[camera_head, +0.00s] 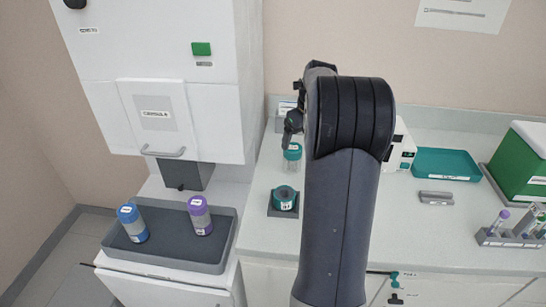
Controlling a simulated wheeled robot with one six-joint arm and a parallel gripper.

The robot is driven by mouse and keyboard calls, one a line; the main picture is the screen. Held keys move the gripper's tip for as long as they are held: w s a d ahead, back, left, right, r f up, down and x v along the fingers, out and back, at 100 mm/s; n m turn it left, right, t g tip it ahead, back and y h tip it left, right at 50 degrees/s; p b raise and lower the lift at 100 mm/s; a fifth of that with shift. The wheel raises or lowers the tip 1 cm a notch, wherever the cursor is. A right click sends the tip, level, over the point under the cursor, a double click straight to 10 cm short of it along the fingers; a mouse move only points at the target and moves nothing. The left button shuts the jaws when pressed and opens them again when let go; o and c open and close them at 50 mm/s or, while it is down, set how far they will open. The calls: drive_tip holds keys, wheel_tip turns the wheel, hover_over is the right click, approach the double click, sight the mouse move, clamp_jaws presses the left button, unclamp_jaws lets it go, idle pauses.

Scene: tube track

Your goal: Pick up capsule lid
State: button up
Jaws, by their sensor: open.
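A teal capsule lid (292,150) shows just below my gripper on the counter, on or above a clear body. I cannot tell whether the two are joined. In front of it, a teal round piece with a dark opening (284,196) sits on a square grey base. My gripper (291,129) is open and hangs above the teal lid, seen from the side. My arm hides part of the gripper, and I cannot tell how far the fingers are from the lid.
A grey tray (168,264) at left holds a blue capsule (132,222) and a purple capsule (200,215) below a white machine (165,70). At right are a teal tray (447,163), a grey block (436,197), a green box (521,160) and a tube rack (510,238).

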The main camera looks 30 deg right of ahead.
sight(295, 149)
drive_tip(key=x, duration=0.4)
drive_tip(key=shift+s+f, duration=0.1)
drive_tip(key=shift+p+x, duration=0.45)
drive_tip(key=shift+x, duration=2.5)
drive_tip(key=shift+c, duration=0.4)
drive_tip(key=c, duration=1.1)
